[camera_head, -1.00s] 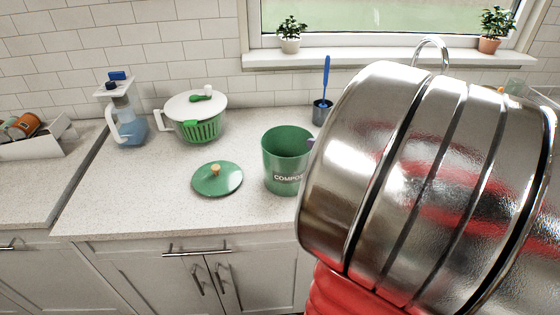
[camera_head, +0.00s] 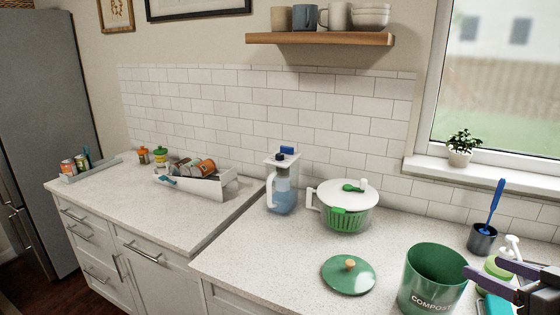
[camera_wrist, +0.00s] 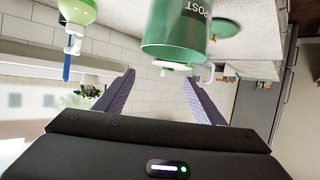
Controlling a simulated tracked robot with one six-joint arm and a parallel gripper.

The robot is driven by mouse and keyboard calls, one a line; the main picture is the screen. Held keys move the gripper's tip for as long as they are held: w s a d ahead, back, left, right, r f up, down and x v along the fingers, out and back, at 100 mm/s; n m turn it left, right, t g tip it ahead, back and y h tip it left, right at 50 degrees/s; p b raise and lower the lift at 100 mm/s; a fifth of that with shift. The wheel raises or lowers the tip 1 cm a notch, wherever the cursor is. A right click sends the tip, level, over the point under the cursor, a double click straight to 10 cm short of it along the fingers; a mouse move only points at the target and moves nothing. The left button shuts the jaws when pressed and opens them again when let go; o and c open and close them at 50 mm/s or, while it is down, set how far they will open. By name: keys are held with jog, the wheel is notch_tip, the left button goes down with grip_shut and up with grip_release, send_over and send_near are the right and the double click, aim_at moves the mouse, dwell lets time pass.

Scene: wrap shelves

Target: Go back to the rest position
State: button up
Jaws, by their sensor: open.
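My gripper (camera_head: 483,267) is at the lower right of the head view, beside the green compost bin (camera_head: 432,278). Its purple fingers are spread apart. In the wrist view the gap between the fingertips (camera_wrist: 159,77) is empty, and the bin (camera_wrist: 172,28) shows beyond them, upside down. The bin stands upright on the counter without its lid. The green lid (camera_head: 348,275) with a wooden knob lies on the counter to the left of the bin. I cannot tell how far the fingers are from the bin.
A salad spinner (camera_head: 343,207) and a blue-filled jug (camera_head: 282,190) stand against the tiled wall. A pot with a blue brush (camera_head: 484,236) and a soap bottle (camera_wrist: 78,12) are near my gripper. A white rack of cans (camera_head: 210,183) is further left. A shelf (camera_head: 322,39) hangs above.

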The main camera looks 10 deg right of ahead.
jog(key=w+d+r+m+g+h, duration=0.2)
jog(key=w+r+m+h, duration=0.3)
jog(key=w+r+h, duration=0.45)
jog(key=s+a+f+n+g+y, duration=0.1)
jog(key=s+a+f+g+y, duration=0.1)
jog(key=a, duration=1)
jog(key=s+a+f+n+g+y, duration=0.1)
jog(key=s+a+f+g+y, duration=0.1)
jog(key=s+a+f, duration=0.5)
jog(key=s+a+f+n+g+y, duration=0.2)
jog(key=s+a+f+y, duration=0.2)
jog(key=a, duration=1.3)
jog(key=shift+s+f+y, duration=0.35)
jog(key=shift+s+f, duration=0.2)
jog(key=shift+f, duration=0.3)
